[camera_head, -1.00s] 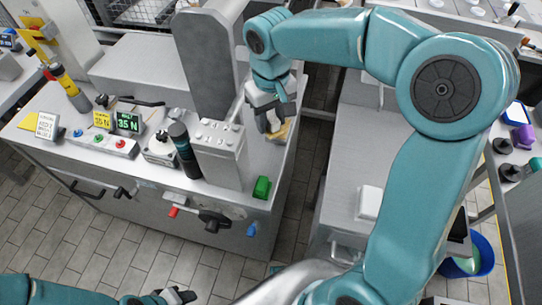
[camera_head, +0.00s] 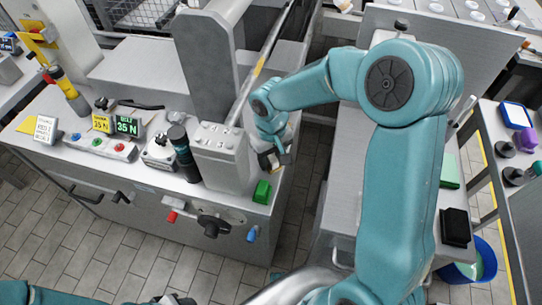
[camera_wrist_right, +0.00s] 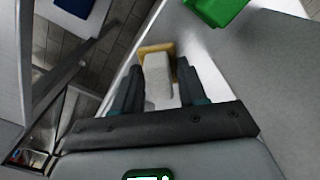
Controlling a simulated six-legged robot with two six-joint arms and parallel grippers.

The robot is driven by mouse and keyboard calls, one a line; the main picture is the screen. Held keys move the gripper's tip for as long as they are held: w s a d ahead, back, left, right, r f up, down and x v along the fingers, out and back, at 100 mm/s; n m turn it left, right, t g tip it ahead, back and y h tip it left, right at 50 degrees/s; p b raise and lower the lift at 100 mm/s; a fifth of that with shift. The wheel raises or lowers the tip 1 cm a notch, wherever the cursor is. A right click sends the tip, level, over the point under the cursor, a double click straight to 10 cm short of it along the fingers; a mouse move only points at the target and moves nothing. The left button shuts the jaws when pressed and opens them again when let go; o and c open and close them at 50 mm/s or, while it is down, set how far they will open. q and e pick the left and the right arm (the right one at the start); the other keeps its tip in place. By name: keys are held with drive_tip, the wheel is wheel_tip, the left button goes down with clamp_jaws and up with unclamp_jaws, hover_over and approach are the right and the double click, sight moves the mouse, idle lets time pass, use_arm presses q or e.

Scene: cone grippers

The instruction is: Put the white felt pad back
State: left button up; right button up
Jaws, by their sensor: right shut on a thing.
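A white block with a tan edge, which looks like the white felt pad (camera_wrist_right: 157,82), is between the fingers of my right gripper (camera_wrist_right: 156,88) in the right wrist view. The fingers are shut on it. In the head view my right gripper (camera_head: 271,162) is over the right end of the grey machine bench, just behind the green block (camera_head: 262,192). The pad is mostly hidden there. My left gripper (camera_head: 178,300) shows only in part at the bottom edge, and its fingers are not clear.
The green block also shows at the top of the right wrist view (camera_wrist_right: 216,10). A grey column (camera_head: 219,155) stands left of my right gripper. Knobs and a display (camera_head: 126,123) line the bench. A black block (camera_head: 455,227) and a blue bucket (camera_head: 477,262) are at right.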

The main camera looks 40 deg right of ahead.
sight(272, 157)
drive_tip(key=shift+f, duration=0.1)
drive_tip(key=o, duration=0.9)
drive_tip(key=shift+w, duration=0.1)
drive_tip(key=shift+o, duration=0.2)
drive_tip(key=shift+r, duration=0.3)
wheel_tip(272, 157, up, 12)
drive_tip(key=p, duration=0.1)
drive_tip(key=shift+f, duration=0.15)
drive_tip(key=shift+s, duration=0.2)
